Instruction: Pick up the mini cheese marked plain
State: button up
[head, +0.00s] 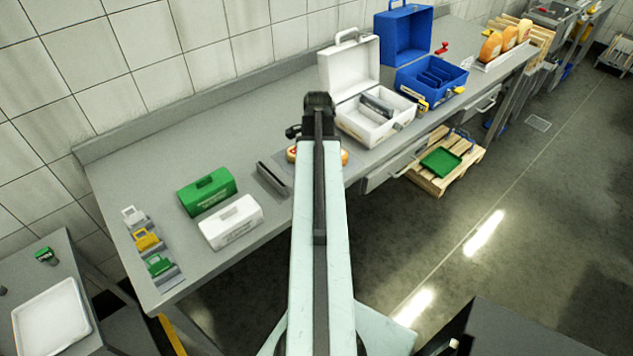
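Orange mini cheeses show on both sides of my arm, one edge at the left (291,154) and one at the right (345,157), on a grey mat (289,168) on the long counter. My arm covers their middle, so I cannot tell exactly how many there are. No marking is readable, so I cannot tell which is plain. My pale arm reaches up the picture over the counter and ends in a dark joint above the cheeses. My gripper's fingers do not show.
A dark upright block (271,180), a green case (207,191) and a white case (231,222) stand left of the cheeses. An open white case (368,128) and an open blue case (430,82) stand right. Larger cheeses (491,47) stand farther back. Bare counter (165,165) lies at left.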

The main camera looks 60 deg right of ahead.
notch_tip(320, 180, down, 2)
jog(key=shift+f+b, duration=0.1)
jog(key=shift+b, duration=0.3)
jog(key=shift+r, duration=0.2)
jog(key=c, duration=1.6)
jog(key=shift+o, duration=0.2)
jog(key=shift+r, duration=0.1)
